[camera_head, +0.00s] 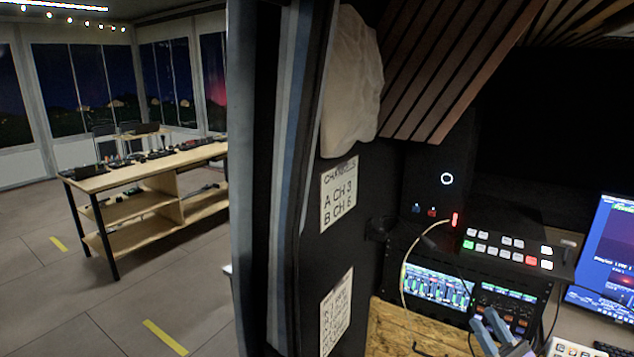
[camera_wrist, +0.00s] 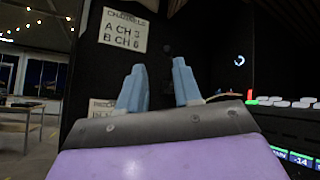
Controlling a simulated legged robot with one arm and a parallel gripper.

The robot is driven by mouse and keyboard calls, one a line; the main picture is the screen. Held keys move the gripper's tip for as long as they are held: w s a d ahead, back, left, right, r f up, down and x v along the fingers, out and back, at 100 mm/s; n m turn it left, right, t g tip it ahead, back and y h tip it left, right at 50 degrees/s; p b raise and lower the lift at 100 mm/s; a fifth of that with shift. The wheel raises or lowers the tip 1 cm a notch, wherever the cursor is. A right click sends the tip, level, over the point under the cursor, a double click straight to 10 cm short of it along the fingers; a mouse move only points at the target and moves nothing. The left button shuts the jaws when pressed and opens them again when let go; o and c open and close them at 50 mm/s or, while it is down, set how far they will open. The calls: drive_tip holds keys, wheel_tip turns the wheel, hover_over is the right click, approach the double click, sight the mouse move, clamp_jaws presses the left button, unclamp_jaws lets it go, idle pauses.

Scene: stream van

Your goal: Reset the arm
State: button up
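My gripper (camera_head: 492,333) shows at the bottom right of the head view, in front of the equipment rack. Its two blue-grey fingers also show in the wrist view (camera_wrist: 160,88), standing apart with a clear gap and nothing between them. The dark panel of the rack cabinet lies behind the fingers. The rest of my arm is out of the head view.
A switcher with lit buttons (camera_head: 510,247) and a rack unit with a screen (camera_head: 437,286) stand close by the gripper, with a looping cable (camera_head: 404,270). A monitor (camera_head: 606,262) is at right. A dark wall edge (camera_head: 262,180) divides off open floor and a wooden table (camera_head: 150,172) at left.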

drive_tip(key=s+a+r+n+g+y, duration=0.1)
drive_tip(key=a+r+n+g+y, duration=0.3)
drive_tip(key=a+g, duration=0.35)
drive_tip(key=s+a+r+n+g+y, duration=0.1)
drive_tip(key=a+r+n+g+y, duration=0.15)
drive_tip(key=a+n+g, duration=0.5)
drive_tip(key=s+a+n+g+h, duration=0.25)
drive_tip(key=s+a+g, duration=0.25)
drive_tip(key=a, duration=0.3)
drive_tip(key=s+a+n+g+h, duration=0.1)
drive_tip(key=s+a+n+g, duration=0.35)
drive_tip(key=a, duration=0.35)
drive_tip(key=s+a+f+n+g+h, duration=0.1)
drive_tip(key=s+a+f+n+h, duration=0.15)
drive_tip(key=s+h, duration=0.35)
drive_tip(key=s+a+f+n+g+h, duration=0.1)
drive_tip(key=s+f+n+h, duration=0.2)
drive_tip(key=s, duration=0.5)
drive_tip(key=s+d+f+t+h, duration=0.1)
drive_tip(key=s+d+f+h, duration=0.1)
drive_tip(key=d+h, duration=0.3)
drive_tip(key=s+d+f+n+t+h, duration=0.1)
drive_tip(key=s+d+f+t+h, duration=0.1)
drive_tip(key=s+d+h, duration=0.3)
drive_tip(key=d+f, duration=0.1)
drive_tip(key=d, duration=0.2)
drive_tip(key=shift+d+f, duration=0.2)
drive_tip(key=shift+d, duration=0.05)
